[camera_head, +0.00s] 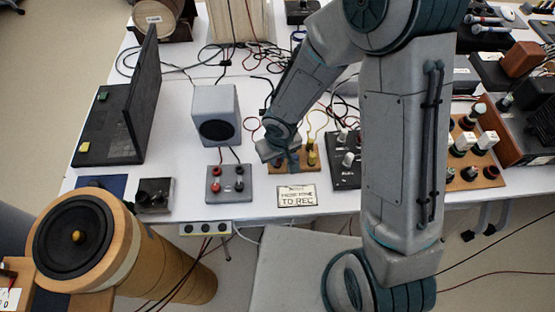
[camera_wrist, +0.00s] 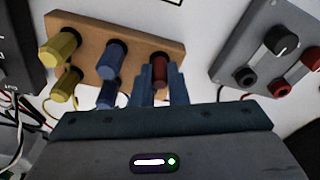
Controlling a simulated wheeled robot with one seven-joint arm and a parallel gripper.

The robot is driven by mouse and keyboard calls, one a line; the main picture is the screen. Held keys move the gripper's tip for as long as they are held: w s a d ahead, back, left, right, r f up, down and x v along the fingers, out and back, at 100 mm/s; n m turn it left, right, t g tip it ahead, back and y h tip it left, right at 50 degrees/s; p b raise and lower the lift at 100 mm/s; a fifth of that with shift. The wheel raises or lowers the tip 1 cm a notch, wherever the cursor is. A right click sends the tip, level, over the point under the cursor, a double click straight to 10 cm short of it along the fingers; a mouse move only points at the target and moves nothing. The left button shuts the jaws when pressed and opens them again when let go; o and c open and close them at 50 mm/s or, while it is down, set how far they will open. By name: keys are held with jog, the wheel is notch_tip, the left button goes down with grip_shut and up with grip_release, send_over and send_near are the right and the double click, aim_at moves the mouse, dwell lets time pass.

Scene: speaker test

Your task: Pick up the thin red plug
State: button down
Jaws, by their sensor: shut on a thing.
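The thin red plug (camera_wrist: 161,73) stands in the wooden terminal board (camera_wrist: 128,42), at the right end of its row in the wrist view. My gripper (camera_wrist: 160,80) has its two narrow blue-grey fingers on either side of this plug and is shut on it. In the camera_head view my gripper (camera_head: 285,160) is low over the left part of the wooden board (camera_head: 309,168) and hides the plug there. The plug's lower end is hidden, so I cannot tell whether it is clear of its socket.
Blue (camera_wrist: 112,58) and yellow (camera_wrist: 61,46) plugs stand close by on the same board. A grey box (camera_wrist: 270,45) with black and red knobs lies near. A speaker (camera_head: 215,114), a laptop (camera_head: 120,110), a sign (camera_head: 297,196) and loose cables occupy the white table.

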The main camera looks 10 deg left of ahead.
jog(key=shift+r, duration=0.45)
jog(key=r, duration=0.2)
jog(key=d+r+p, duration=0.1)
jog(key=r, duration=0.1)
jog(key=shift+s, duration=0.1)
jog(key=s+d+r+p, duration=0.1)
jog(key=s+d+r, duration=0.2)
jog(key=d+r, duration=0.3)
jog(key=shift+s+d, duration=0.15)
jog(key=shift+d, duration=1.9)
jog(key=shift+r+p, duration=0.1)
jog(key=shift+p, duration=0.25)
